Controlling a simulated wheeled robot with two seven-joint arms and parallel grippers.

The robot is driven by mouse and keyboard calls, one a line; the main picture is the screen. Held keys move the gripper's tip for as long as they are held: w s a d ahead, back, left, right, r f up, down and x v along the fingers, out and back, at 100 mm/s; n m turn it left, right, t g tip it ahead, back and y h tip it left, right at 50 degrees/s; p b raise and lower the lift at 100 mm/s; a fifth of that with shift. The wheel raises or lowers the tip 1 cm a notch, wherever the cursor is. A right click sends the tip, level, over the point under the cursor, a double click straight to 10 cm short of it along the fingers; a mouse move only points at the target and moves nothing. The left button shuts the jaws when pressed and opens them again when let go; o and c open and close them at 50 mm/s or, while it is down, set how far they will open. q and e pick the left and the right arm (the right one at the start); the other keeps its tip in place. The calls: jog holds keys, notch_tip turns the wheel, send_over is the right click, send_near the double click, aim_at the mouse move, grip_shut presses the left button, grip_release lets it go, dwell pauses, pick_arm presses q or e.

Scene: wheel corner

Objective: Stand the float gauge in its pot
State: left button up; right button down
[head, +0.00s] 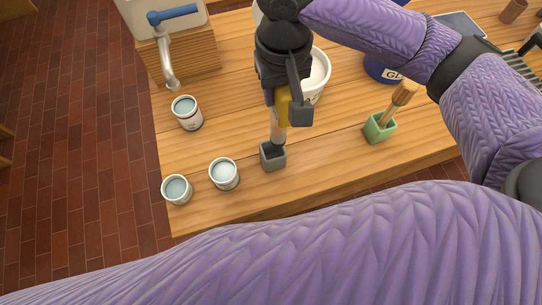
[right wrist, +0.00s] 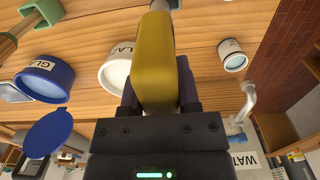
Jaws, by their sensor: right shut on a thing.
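The float gauge has a yellow block (head: 283,104) at its top and a pale clear stem (head: 278,134) below it. My right gripper (head: 290,108) is shut on the yellow block, which also fills the middle of the right wrist view (right wrist: 155,65). The gauge hangs nearly upright over the small grey square pot (head: 273,157). The stem's lower end meets the pot's mouth in the head view; I cannot tell how deep it sits or whether it touches the bottom. My left gripper is out of view.
Three small pots of pale blue liquid (head: 187,112) stand to the left. A green pot (head: 379,128) holding a wooden-handled tool is at the right. A white tub (head: 318,75) stands just behind the gripper, with a tap (head: 166,62) behind left. The front of the table is clear.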

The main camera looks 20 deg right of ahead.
aim_at(274, 128)
jog(key=shift+s+a+f, duration=0.2)
jog(key=shift+a+f, duration=0.3)
jog(key=shift+a, duration=0.2)
notch_tip(274, 128, down, 9)
jog(key=b, duration=0.4)
jog(key=shift+d, duration=0.1)
jog(key=shift+f, duration=0.1)
jog(key=shift+c, duration=1.6)
grip_release()
